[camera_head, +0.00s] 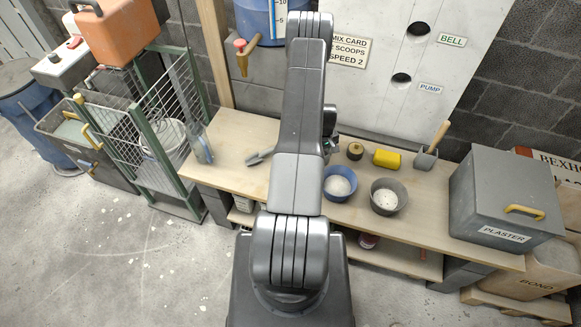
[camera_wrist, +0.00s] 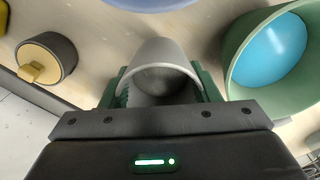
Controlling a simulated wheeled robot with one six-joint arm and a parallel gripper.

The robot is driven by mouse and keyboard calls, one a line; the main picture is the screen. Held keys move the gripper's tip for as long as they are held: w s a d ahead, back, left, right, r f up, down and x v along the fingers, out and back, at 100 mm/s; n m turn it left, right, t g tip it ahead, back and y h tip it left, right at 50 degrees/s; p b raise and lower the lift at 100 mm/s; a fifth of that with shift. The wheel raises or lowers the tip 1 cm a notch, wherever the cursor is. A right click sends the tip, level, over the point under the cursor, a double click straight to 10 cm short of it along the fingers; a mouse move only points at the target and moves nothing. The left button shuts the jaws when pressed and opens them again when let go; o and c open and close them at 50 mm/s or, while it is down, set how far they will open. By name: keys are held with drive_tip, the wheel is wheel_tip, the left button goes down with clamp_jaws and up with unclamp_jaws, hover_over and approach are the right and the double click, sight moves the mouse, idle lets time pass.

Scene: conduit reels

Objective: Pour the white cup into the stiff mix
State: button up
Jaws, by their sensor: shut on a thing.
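My gripper (camera_wrist: 162,88) is shut on the white cup (camera_wrist: 156,54), with a green finger on each side of it in the wrist view. What the cup holds is not clear. In the head view my arm hides the cup and most of the gripper. A blue bowl (camera_head: 326,190) and a dark grey bowl (camera_head: 374,199) stand on the bench, each with pale mix inside. I cannot tell which one is the stiff mix. The blue bowl's edge also shows at the top of the wrist view (camera_wrist: 150,3). A green bowl (camera_wrist: 236,78) with blue contents is right of the cup there.
A round dark pot with a brass-coloured top (camera_head: 355,151) and a yellow sponge-like block (camera_head: 387,158) lie behind the bowls. A grey scoop (camera_head: 425,158) and a grey plaster bin (camera_head: 490,200) stand to the right. The wooden bench (camera_head: 228,165) is mostly clear at left.

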drive_tip(key=shift+s+a+r+h+b, duration=0.2)
drive_tip(key=shift+a+r+h+b, duration=0.1)
drive_tip(key=shift+r+b, duration=0.05)
drive_tip(key=shift+s+r+t+h+p, duration=0.15)
drive_tip(key=shift+r+t+h+p, duration=0.2)
drive_tip(key=shift+r, duration=0.2)
drive_tip(key=shift+a+r, duration=0.15)
drive_tip(key=shift+a, duration=0.05)
drive_tip(key=b, duration=0.1)
drive_tip(key=f+b, duration=0.1)
drive_tip(key=b, duration=0.1)
drive_tip(key=shift+a+h, duration=0.2)
drive_tip(key=shift+h, duration=0.15)
drive_tip(key=a+r+t+h+b, duration=0.1)
drive_tip(key=b, duration=0.7)
drive_tip(key=shift+s+r, duration=0.1)
drive_tip(key=shift+s, duration=0.05)
drive_tip(key=shift+s+a+r+t+h+b, duration=0.4)
drive_tip(key=shift+r+h+b, duration=0.45)
drive_tip(key=shift+b, duration=0.9)
drive_tip(key=shift+s+a+r+t+h+b, duration=0.2)
drive_tip(key=shift+a+r+t+h+b, duration=0.4)
drive_tip(key=shift+h+b, duration=0.85)
drive_tip(key=shift+s+a+r+t+h+b, duration=0.3)
drive_tip(key=shift+a+r+t+h+b, duration=0.3)
drive_tip(key=shift+b, duration=1.45)
drive_tip(key=shift+r+h, duration=0.2)
drive_tip(key=shift+h, duration=0.1)
